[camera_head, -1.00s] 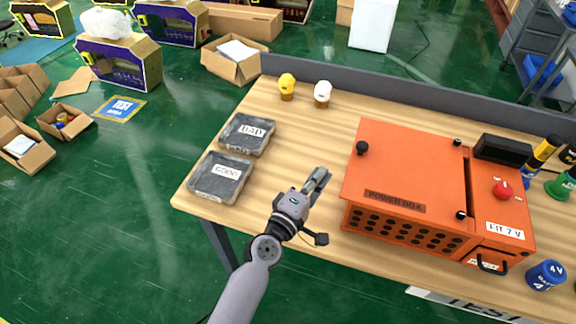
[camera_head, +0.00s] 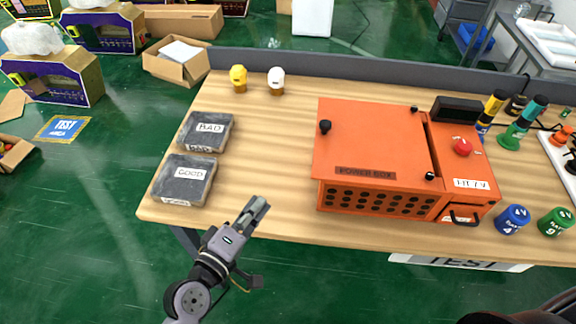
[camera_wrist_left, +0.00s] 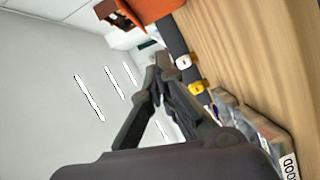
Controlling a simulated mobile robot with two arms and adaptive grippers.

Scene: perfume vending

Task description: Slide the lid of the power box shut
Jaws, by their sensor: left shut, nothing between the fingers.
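The orange power box (camera_head: 375,200) stands on the wooden table, right of centre in the head view. Its flat orange lid (camera_head: 370,145) lies over the top, with a black knob (camera_head: 325,127) near the left edge. A narrow dark gap shows between the lid's right edge and the right-hand panel. My left gripper (camera_head: 256,208) is shut and empty at the table's front edge, left of the box and apart from it. It also shows in the left wrist view (camera_wrist_left: 160,72), with part of the orange box (camera_wrist_left: 135,12) at the top. My right gripper is not in view.
Dark trays labelled BAD (camera_head: 206,132) and GOOD (camera_head: 184,180) lie on the left. Yellow (camera_head: 238,78) and white-topped (camera_head: 276,80) pieces stand behind. Blue (camera_head: 512,219) and green (camera_head: 556,222) canisters stand right of the box. Bare wood lies between trays and box.

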